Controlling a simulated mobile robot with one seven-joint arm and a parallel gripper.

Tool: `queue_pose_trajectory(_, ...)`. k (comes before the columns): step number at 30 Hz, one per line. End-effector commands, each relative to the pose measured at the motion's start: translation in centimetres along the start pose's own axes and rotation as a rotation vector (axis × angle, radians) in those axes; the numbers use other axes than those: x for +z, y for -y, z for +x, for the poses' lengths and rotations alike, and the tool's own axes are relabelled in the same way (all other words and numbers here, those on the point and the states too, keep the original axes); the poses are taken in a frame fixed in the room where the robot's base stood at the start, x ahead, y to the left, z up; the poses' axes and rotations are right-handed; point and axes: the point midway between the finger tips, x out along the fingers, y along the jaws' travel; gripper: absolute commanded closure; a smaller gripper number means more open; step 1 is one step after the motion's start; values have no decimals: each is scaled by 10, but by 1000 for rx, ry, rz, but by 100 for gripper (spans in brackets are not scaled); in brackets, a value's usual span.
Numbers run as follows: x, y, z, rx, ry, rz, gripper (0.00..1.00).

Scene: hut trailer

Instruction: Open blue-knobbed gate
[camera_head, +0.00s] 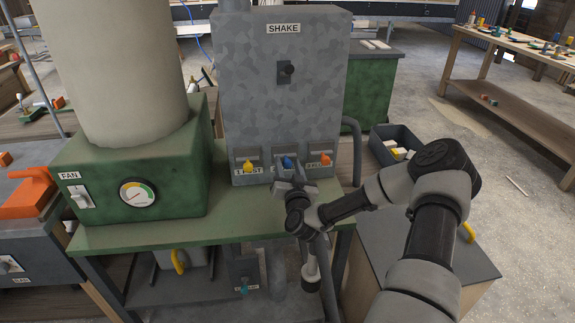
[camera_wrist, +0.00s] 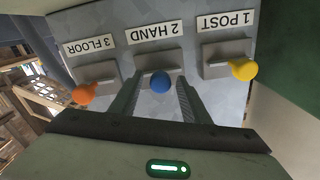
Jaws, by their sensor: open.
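The blue knob (camera_head: 287,162) is the middle one of three on the front of the grey metal cabinet (camera_head: 260,100) labelled SHAKE. In the wrist view the blue knob (camera_wrist: 160,82) sits below the label 2 HAND (camera_wrist: 159,36) on its grey gate plate (camera_wrist: 158,55). My gripper (camera_wrist: 160,100) is open, with one finger on each side of the blue knob. I cannot tell whether the fingers touch it. In the head view my gripper (camera_head: 290,183) is at the cabinet's lower front and partly covers the middle gate.
A yellow knob (camera_wrist: 243,69) under 1 POST and an orange knob (camera_wrist: 84,94) under 3 FLOOR flank the blue one closely. A green FAN box (camera_head: 130,185) with a gauge stands left on the green bench (camera_head: 190,228). A dark bin (camera_head: 396,145) sits right.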

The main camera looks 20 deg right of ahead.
Motion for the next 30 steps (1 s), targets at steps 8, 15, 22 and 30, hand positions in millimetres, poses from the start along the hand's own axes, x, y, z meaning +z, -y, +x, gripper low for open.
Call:
queue_pose_trajectory(8,0,0,11,0,2,1,57)
queue_pose_trajectory(15,0,0,11,0,1,1,71)
queue_pose_trajectory(22,0,0,11,0,1,0,100)
queue_pose_trajectory(30,0,2,-16,-4,3,-3,100)
